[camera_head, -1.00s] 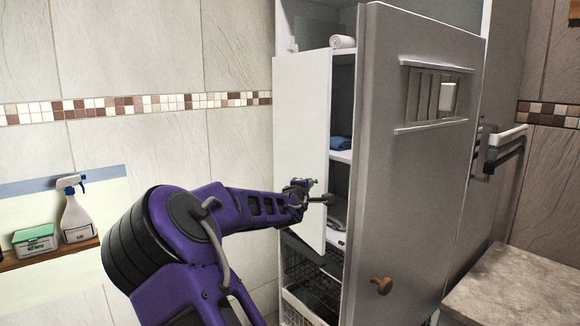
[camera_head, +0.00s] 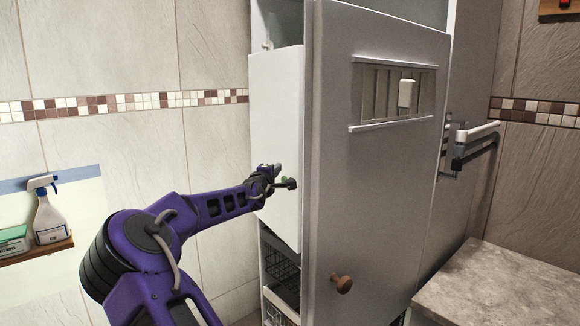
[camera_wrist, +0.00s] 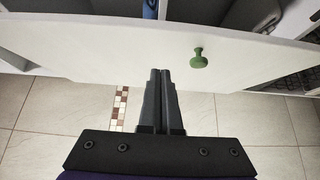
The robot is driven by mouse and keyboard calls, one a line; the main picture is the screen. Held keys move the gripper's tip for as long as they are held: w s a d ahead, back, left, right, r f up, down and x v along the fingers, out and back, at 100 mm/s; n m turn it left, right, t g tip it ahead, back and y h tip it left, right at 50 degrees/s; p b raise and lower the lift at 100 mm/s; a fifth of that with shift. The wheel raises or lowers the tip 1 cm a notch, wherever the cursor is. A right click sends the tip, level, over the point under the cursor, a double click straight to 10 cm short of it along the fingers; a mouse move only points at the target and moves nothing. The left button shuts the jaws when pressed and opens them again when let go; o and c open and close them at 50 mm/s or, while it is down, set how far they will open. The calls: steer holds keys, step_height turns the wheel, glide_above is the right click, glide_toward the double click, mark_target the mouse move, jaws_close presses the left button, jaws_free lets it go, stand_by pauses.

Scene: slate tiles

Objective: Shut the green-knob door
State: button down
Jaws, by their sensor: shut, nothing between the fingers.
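The green-knob door (camera_head: 275,110) is a white panel on the left part of the tall cabinet in the head view. In the wrist view, the white door (camera_wrist: 100,45) crosses the picture and stands ajar, with cabinet contents showing past its edge. The green knob (camera_wrist: 198,57) is on its face, right of my fingertips. My gripper (camera_wrist: 161,73) is shut and empty, its tips at the door face; I cannot tell if they touch. In the head view, my gripper (camera_head: 286,183) is at the door's lower half.
A larger grey door (camera_head: 385,180) with a brown knob (camera_head: 343,284) stands open to the right and hides the shelves. A wire basket (camera_head: 280,265) is below the white door. A stone counter (camera_head: 500,285) is at right, a spray bottle (camera_head: 49,215) at left.

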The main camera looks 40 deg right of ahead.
mark_target(294, 161)
steer(key=d, duration=0.2)
steer(key=w+d, duration=0.1)
steer(key=d, duration=0.3)
steer(key=shift+w, duration=0.3)
steer(key=shift+d, duration=0.2)
